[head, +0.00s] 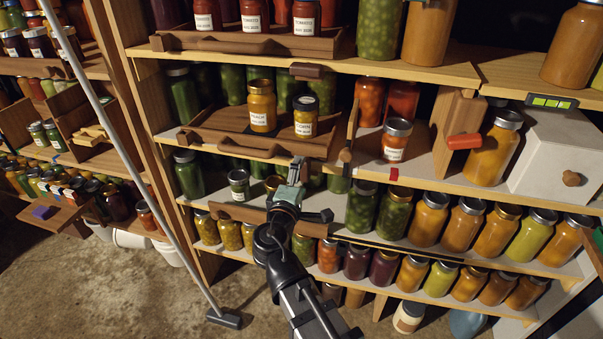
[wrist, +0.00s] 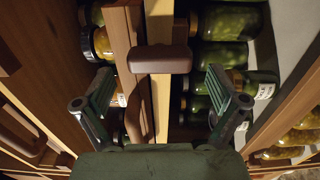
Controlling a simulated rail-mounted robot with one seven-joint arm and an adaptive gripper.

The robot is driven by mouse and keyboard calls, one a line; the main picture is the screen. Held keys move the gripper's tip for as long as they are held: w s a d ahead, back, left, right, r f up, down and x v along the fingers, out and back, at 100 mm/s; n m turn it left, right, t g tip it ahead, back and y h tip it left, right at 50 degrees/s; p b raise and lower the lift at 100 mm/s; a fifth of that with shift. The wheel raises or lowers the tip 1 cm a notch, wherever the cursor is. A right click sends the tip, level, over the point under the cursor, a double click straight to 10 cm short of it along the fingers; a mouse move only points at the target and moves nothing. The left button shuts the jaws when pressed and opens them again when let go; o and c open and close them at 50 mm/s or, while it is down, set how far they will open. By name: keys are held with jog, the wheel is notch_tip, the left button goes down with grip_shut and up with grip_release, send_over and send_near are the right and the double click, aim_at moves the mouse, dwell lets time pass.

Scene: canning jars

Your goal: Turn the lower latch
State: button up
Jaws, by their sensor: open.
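The lower latch is a small dark brown block (head: 345,156) on the middle shelf's edge. It stands upright across the edge, near the right end of the wooden tray (head: 210,141). In the wrist view the latch (wrist: 160,59) lies sideways across the light shelf edge, ahead of my fingers and between their lines.
An upper latch (head: 311,70) lies level along the shelf edge above. Two yellow jars (head: 262,106) (head: 305,115) stand in the tray. A red handle (head: 463,141) sticks out at the right. Jars crowd the shelves below; open space lies in front.

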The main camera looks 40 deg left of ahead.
jog(key=v, duration=0.5)
jog(key=shift+s+d, duration=0.15)
jog(key=shift+s, duration=0.25)
jog(key=d+f+m+g+h, duration=0.35)
jog(key=d+f, duration=0.55)
jog(key=f, duration=0.4)
jog(key=w+d+f+m+g+h, duration=0.1)
jog(key=d+f+m+g+h, duration=0.3)
jog(key=d+f, duration=0.75)
jog(key=d+f+m+g+h, duration=0.4)
jog(key=d+f, duration=0.3)
jog(key=f, duration=0.8)
jog(key=s+d+f+m+g+y, duration=0.2)
jog(key=s+d+f+m+g, duration=0.6)
jog(key=s+d, duration=0.45)
jog(key=s+d+f+m+g+y, duration=0.3)
jog(key=s+d+f+g, duration=0.3)
jog(key=s+d+f, duration=0.5)
jog(key=w+d+r+t+p, duration=0.2)
jog(key=d+r+p, duration=0.1)
jog(key=r+p, duration=1.4)
jog(key=shift+d, duration=0.15)
